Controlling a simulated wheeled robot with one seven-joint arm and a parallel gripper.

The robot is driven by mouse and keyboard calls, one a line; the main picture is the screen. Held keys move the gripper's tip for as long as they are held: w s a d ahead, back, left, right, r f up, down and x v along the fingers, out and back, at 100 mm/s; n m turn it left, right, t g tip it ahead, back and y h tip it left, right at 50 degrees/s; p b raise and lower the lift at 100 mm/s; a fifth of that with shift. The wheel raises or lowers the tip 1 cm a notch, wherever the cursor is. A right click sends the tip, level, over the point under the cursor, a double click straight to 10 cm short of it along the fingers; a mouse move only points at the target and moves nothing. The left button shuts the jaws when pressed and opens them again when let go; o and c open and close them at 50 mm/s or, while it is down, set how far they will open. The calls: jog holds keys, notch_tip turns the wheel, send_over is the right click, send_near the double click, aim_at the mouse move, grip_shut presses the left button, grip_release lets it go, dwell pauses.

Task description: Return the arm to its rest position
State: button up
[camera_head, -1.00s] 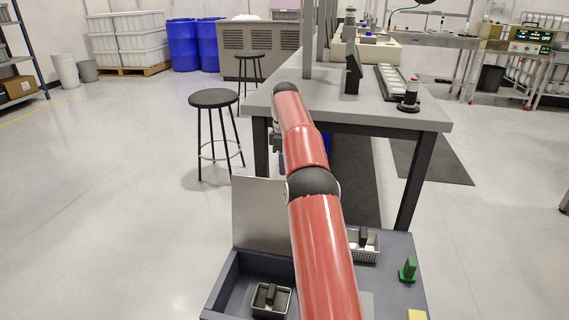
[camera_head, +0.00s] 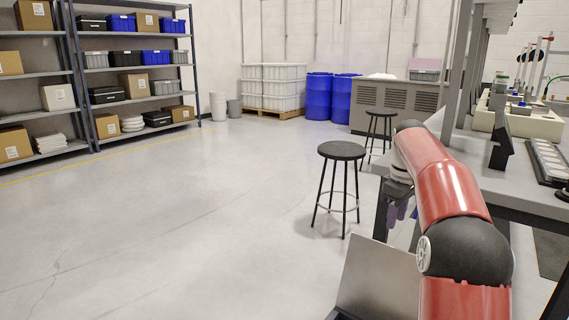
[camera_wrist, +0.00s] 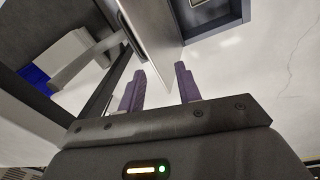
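My arm reaches forward from the lower right in the head view, beside the grey workbench (camera_head: 505,190). My gripper (camera_head: 396,213) hangs at the arm's far end, pointing down beside the bench's near left corner. In the wrist view its two purple fingers (camera_wrist: 160,88) are well apart, with nothing held between them. A flat metal panel (camera_head: 378,278) stands tilted below the arm. It also shows edge-on beyond the fingers in the wrist view (camera_wrist: 150,35). No mirror can be made out.
A black stool (camera_head: 341,151) stands left of the gripper, and another stool (camera_head: 380,113) is behind it. Shelves (camera_head: 100,73) with boxes, blue drums (camera_head: 320,97) and a grey cabinet (camera_head: 395,105) line the back. The floor (camera_head: 190,220) at left is open.

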jog(key=s+a+r+m+t, duration=0.1)
jog(key=s+a+r+m, duration=0.1)
jog(key=s+a, duration=0.5)
jog(key=s+a+r+m+t, duration=0.2)
jog(key=s+a, duration=0.1)
jog(key=s, duration=0.9)
jog(key=s+a+f+m+t, duration=0.1)
jog(key=s+f, duration=0.3)
jog(key=s, duration=0.4)
jog(key=s+a+f+m, duration=0.2)
jog(key=s+f, duration=0.3)
jog(key=s, duration=0.3)
jog(key=shift+a+f+m+t, duration=0.2)
jog(key=shift+f+m+t, duration=0.1)
jog(key=shift+m+t, duration=0.15)
jog(key=shift+d, duration=0.1)
